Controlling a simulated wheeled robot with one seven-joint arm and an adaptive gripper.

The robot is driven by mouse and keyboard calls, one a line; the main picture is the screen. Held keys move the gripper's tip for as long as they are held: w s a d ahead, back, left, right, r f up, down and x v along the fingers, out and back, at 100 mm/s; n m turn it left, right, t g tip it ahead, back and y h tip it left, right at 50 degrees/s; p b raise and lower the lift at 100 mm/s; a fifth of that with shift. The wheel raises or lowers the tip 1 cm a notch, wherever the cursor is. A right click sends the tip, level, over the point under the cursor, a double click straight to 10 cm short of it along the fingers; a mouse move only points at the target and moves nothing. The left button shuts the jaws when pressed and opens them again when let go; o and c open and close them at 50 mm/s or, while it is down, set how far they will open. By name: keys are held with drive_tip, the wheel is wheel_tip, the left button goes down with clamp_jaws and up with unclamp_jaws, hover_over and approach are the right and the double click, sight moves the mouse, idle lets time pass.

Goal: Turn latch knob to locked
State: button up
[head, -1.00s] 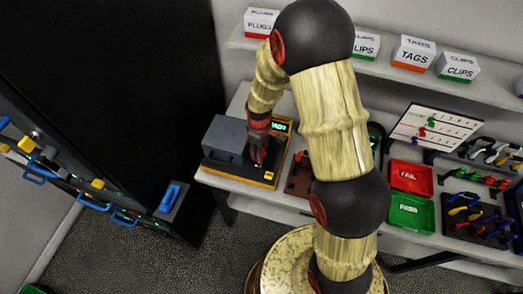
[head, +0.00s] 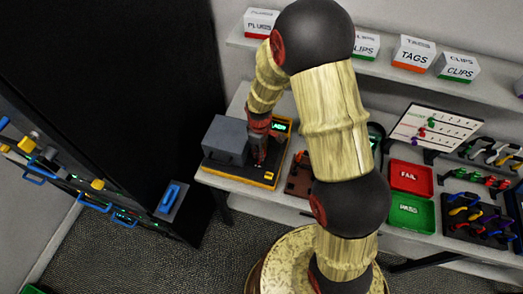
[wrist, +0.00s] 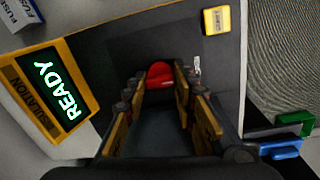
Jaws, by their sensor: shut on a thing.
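The tester with a grey box (head: 226,138) stands on a yellow-edged black base at the left end of the bench. Its lit screen (head: 279,127) also shows in the wrist view (wrist: 59,88), reading READY. My gripper (head: 259,163) points down at the front right of the tester. In the wrist view my gripper (wrist: 165,92) has its fingers closed around a red knob (wrist: 160,74), taken as the latch knob. The fingers hide its sides, and its lock mark cannot be read. A small white label (wrist: 197,65) sits beside it.
A yellow labelled block (wrist: 216,20) is on the tester near the knob. Right along the bench are a brown fixture (head: 299,176), a red FAIL tray (head: 410,178) and a green tray (head: 409,212). A black cabinet (head: 120,80) stands left.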

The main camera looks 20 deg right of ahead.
drive_tip(key=m+b, duration=0.1)
drive_tip(key=m, duration=0.3)
drive_tip(key=shift+m, duration=0.4)
drive_tip(key=m+b, duration=0.1)
drive_tip(key=m, duration=0.3)
drive_tip(key=shift+m, duration=0.3)
drive_tip(key=m, duration=0.4)
drive_tip(key=shift+g+b, duration=0.3)
drive_tip(key=shift+b, duration=0.05)
drive_tip(key=shift+w+m, duration=0.1)
drive_tip(key=shift+m, duration=2.2)
drive_tip(key=o, duration=1.1)
